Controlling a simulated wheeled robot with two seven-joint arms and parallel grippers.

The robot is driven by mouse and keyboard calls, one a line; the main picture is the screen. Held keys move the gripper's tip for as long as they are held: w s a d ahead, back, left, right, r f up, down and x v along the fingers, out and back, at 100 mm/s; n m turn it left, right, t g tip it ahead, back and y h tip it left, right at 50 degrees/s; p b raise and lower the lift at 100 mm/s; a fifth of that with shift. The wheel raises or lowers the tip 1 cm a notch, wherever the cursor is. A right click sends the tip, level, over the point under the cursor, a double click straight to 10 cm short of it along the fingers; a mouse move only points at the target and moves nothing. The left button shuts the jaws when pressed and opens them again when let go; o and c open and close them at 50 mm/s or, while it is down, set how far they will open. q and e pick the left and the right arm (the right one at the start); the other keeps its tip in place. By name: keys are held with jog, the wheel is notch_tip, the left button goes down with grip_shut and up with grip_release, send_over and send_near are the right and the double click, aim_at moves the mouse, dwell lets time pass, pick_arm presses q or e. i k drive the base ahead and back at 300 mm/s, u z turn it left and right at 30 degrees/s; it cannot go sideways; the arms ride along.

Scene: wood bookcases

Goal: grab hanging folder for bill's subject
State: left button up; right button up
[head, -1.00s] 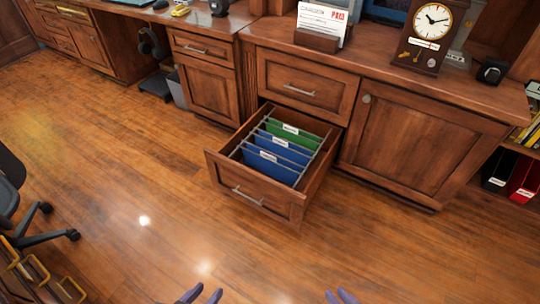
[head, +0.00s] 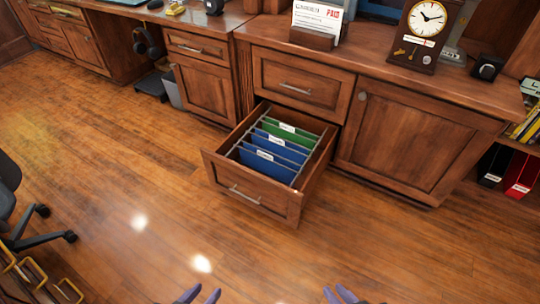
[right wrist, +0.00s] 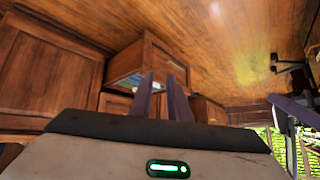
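Several hanging folders stand in an open lower drawer (head: 245,203). A green folder (head: 287,136) is at the back, with blue folders in front, the nearest blue folder (head: 266,165) being largest in view. Each has a white tab, too small to read. A bill (head: 318,19) with red "PAID" lettering stands in a wooden holder (head: 312,40) on the cabinet top. My left gripper (head: 202,294) and right gripper (head: 340,294) are at the bottom edge, in front of the drawer, fingers apart and empty. The right wrist view shows the right fingers (right wrist: 162,98) open, with the drawer (right wrist: 140,62) beyond.
A clock (head: 424,22) and a small black object (head: 487,68) stand on the cabinet top. An office chair (head: 30,215) is at the left. Red and black binders (head: 522,175) sit on a right shelf. The floor before the drawer is clear.

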aim_at(278, 167)
jog(key=z, duration=1.15)
jog(key=i, duration=2)
jog(key=u, duration=3.25)
